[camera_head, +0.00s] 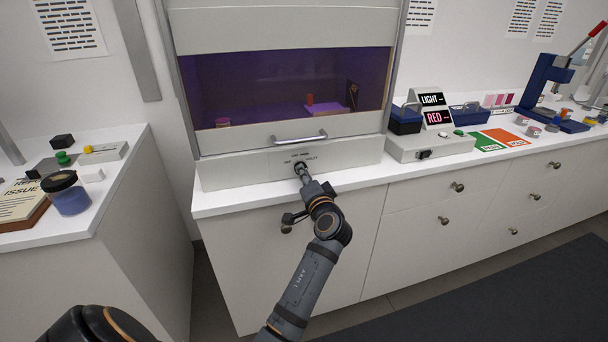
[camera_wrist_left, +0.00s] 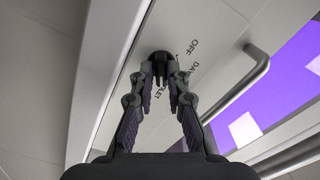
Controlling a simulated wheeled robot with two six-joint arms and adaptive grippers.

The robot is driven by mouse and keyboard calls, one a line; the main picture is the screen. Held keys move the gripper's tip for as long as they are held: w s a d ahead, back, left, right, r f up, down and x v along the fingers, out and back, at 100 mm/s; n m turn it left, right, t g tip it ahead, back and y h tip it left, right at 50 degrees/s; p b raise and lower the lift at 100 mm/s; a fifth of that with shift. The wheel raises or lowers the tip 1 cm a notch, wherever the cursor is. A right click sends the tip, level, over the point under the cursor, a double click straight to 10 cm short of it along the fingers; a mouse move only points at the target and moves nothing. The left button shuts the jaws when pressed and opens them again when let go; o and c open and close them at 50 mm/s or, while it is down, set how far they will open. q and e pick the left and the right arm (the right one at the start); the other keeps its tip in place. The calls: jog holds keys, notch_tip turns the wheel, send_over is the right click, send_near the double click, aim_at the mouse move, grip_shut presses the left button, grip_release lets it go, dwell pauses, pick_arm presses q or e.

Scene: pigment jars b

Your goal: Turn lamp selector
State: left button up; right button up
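The lamp selector is a small dark round knob on the pale front panel (camera_head: 350,157) of the cabinet, below the sash handle. My left gripper (camera_head: 302,172) reaches it from the front. In the left wrist view the fingertips of my left gripper (camera_wrist_left: 166,80) are drawn close together on both sides of the knob (camera_wrist_left: 161,56), shut on it. Printed labels beside the knob include "OFF"; the others are partly covered by the fingers. The knob's pointer is hidden. The cabinet interior (camera_head: 260,85) glows violet. My right gripper is not in view.
The sash handle (camera_head: 299,138) sticks out just above the panel. To the right stand a grey box (camera_head: 430,147) with LIGHT and RED signs, green and orange mats, and a blue press (camera_head: 545,85). A side counter at left holds a blue jar (camera_head: 70,200).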

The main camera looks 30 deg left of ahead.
pick_arm(q)
jog(key=o, duration=0.3)
